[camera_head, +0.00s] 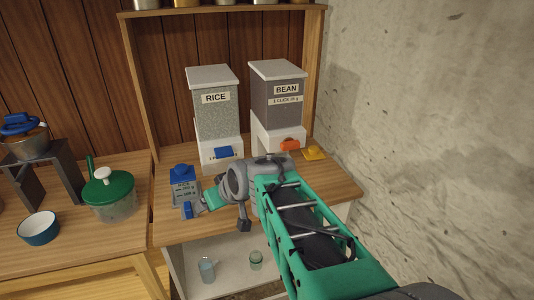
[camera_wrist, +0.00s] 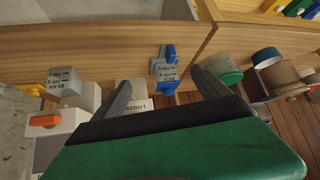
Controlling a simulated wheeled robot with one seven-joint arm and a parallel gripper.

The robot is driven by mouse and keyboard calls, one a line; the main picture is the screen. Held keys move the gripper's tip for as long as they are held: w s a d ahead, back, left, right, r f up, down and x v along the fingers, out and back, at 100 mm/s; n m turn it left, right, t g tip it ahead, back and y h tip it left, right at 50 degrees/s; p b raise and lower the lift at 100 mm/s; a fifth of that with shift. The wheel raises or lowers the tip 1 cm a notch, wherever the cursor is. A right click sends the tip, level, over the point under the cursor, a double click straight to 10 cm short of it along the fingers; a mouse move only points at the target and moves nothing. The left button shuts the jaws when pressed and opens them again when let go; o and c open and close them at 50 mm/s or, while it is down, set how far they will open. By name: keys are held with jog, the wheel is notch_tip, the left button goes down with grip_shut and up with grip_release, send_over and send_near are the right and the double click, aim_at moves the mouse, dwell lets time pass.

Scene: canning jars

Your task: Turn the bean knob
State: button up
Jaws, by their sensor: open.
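The bean dispenser (camera_head: 275,100) stands on the right of the counter with a grey hopper and white base. Its orange knob (camera_head: 289,144) sticks out of the base front and also shows at the lower left of the wrist view (camera_wrist: 45,120). My gripper (camera_wrist: 163,85) is open, its fingers apart with nothing held. In the head view it is left of the orange knob, low in front of the rice dispenser, and does not touch the knob. My arm hides part of the bean base and the counter before it.
The rice dispenser (camera_head: 214,105) with a blue knob (camera_head: 223,153) stands left. A blue-topped rice container (camera_head: 184,183) is near my gripper. A bean-labelled container (camera_wrist: 63,82) shows in the wrist view. A yellow piece (camera_head: 315,153) lies right, near the concrete wall (camera_head: 430,110).

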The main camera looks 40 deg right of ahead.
jog(key=w+d+f+t+b, duration=0.3)
jog(key=w+d+f+b, duration=0.15)
jog(key=d, duration=0.45)
jog(key=m+t+h+b, duration=0.3)
jog(key=t+h+b, duration=0.2)
jog(key=t+b, duration=0.1)
send_near(292, 148)
jog(key=w, duration=0.2)
jog(key=x, duration=0.4)
jog(key=p+x, duration=0.1)
jog(key=x, duration=0.2)
jog(key=shift+w+d, duration=0.3)
jog(key=shift+d, duration=0.05)
jog(key=shift+c, duration=0.4)
jog(key=c, duration=1.3)
jog(key=shift+m, duration=0.3)
